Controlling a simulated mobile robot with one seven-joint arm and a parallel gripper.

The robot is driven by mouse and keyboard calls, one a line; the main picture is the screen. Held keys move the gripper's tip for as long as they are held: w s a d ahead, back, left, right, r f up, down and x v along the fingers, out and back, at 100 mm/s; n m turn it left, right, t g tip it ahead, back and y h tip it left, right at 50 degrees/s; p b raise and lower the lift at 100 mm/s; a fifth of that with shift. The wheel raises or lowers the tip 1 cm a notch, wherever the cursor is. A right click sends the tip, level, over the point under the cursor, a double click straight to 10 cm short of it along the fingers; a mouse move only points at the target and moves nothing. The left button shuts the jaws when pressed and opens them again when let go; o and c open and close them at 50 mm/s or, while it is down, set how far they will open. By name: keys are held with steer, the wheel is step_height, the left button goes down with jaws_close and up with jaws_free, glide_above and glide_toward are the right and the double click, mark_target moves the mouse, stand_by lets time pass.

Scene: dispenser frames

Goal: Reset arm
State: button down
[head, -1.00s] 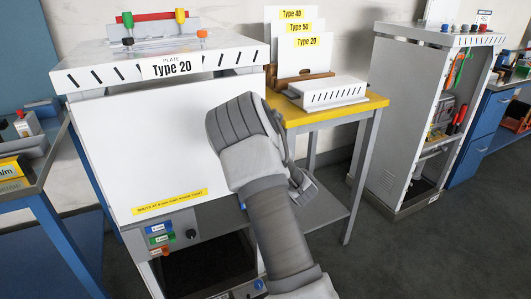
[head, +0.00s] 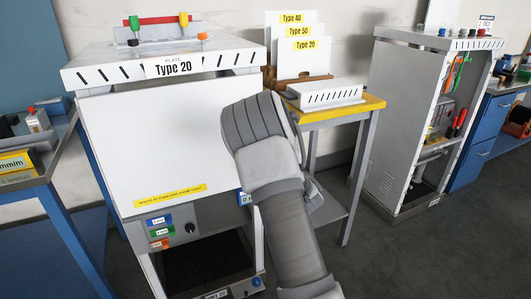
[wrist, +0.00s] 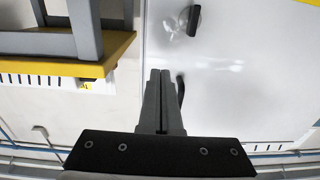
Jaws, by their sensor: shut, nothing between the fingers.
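My arm (head: 285,215) reaches up in front of the right side of a white dispenser (head: 140,145) labelled "Type 20" in the head view. My gripper's fingers are hidden behind my own wrist there. In the wrist view my gripper (wrist: 160,72) shows its two dark fingers side by side, shut and empty. They point toward a pale, shiny panel (wrist: 240,75) with a black knob or handle (wrist: 193,20) on it. I cannot tell the gap between the fingertips and the panel.
A yellow-topped table (head: 372,104) with a slotted white box (head: 327,93) and type cards (head: 298,45) stands right of the dispenser. An open grey cabinet (head: 400,120) stands further right. A blue-legged table (head: 60,225) is at left. Floor (head: 400,255) between is clear.

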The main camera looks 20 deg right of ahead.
steer(key=s, duration=0.8)
steer(key=s+a+r+m+g+h, duration=0.35)
steer(key=s+r+g, duration=0.25)
steer(key=r, duration=0.4)
steer(key=s+a+r+n+g+y, duration=0.15)
steer(key=s+a, duration=0.25)
steer(key=s, duration=0.4)
steer(key=s+a+g, duration=0.3)
steer(key=s+a, duration=0.1)
steer(key=s, duration=0.4)
steer(key=s+a+r+n+g+y, duration=0.15)
steer(key=s+a, duration=0.25)
steer(key=s, duration=0.5)
step_height(320, 180, up, 17)
steer(key=p, duration=1.8)
steer(key=shift+a+r+p, duration=0.15)
steer(key=shift+a+p, duration=0.05)
steer(key=shift+p, duration=0.15)
steer(key=shift+h, duration=0.25)
